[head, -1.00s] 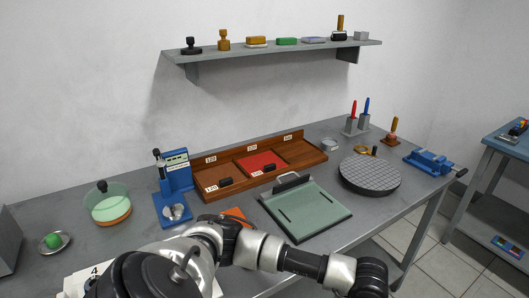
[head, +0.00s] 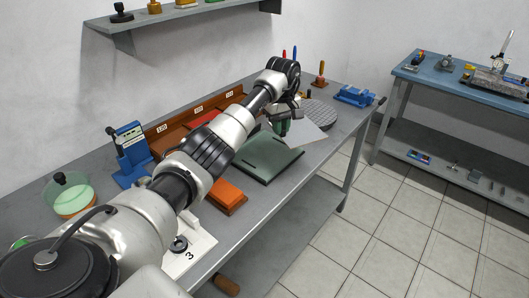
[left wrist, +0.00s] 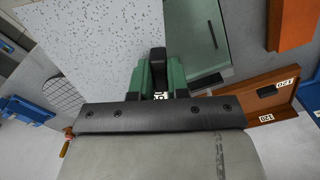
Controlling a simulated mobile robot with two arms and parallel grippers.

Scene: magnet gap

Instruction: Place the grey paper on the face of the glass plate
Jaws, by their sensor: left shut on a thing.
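The grey paper (head: 304,134) is a flat, light sheet with fine speckles. It also fills the upper left of the left wrist view (left wrist: 90,40). My left gripper (head: 283,126) is shut on the paper near one edge; its green fingers show in the left wrist view (left wrist: 160,78). The pale green glass plate (head: 268,158) with dark slots lies on the bench, left of and below the paper in the head view. The paper appears held above the bench, overlapping the plate's far right corner in view. My right gripper is out of view.
A wooden tray (head: 160,140) with numbered compartments runs along the back. A round grid-topped disc (head: 320,115) and blue vise (head: 354,96) stand to the right. An orange block (head: 228,196) lies near the front edge. Beyond an open floor is a blue-topped table (head: 470,80).

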